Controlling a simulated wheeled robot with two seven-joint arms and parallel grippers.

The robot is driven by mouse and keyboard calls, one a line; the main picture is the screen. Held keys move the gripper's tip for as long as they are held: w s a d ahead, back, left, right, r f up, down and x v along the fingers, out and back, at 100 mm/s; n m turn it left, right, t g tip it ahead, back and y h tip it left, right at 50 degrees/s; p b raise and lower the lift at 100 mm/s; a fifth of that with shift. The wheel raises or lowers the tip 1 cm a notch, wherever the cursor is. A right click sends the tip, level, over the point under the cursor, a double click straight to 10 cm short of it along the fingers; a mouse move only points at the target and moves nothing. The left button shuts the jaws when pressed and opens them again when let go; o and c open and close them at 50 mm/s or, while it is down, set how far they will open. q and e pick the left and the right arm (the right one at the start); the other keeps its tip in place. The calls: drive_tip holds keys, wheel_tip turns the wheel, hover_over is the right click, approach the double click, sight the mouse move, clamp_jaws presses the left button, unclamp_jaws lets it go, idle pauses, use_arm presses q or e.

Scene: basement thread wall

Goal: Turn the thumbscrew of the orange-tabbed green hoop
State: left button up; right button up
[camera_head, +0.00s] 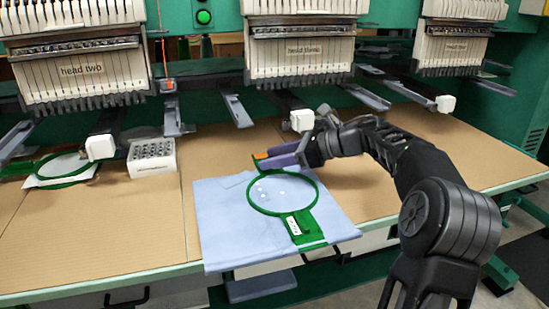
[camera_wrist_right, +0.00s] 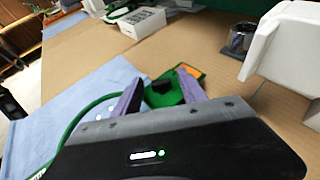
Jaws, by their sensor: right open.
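The green hoop (camera_head: 317,193) lies on a light blue cloth (camera_head: 222,215) on the table, its ring around part of the cloth. Its orange tab (camera_head: 261,156) sticks out at the far side and shows in the right wrist view (camera_wrist_right: 190,71) beyond the fingers. My right gripper (camera_head: 279,155) is at that far side, by the tab. In the wrist view its purple fingers (camera_wrist_right: 160,98) are apart, with a dark knob (camera_wrist_right: 161,91), seemingly the thumbscrew, on a green bracket between them. I cannot tell whether they touch it. My left gripper is not in view.
Embroidery heads (camera_head: 300,55) with white presser parts (camera_head: 302,120) hang over the table's back. A white box of bobbins (camera_head: 152,157) and another green hoop (camera_head: 62,168) sit at left. Bare brown table (camera_head: 150,225) lies left of the cloth.

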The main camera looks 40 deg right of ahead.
drive_tip(key=shift+c, duration=0.4)
clamp_jaws()
idle(0.4)
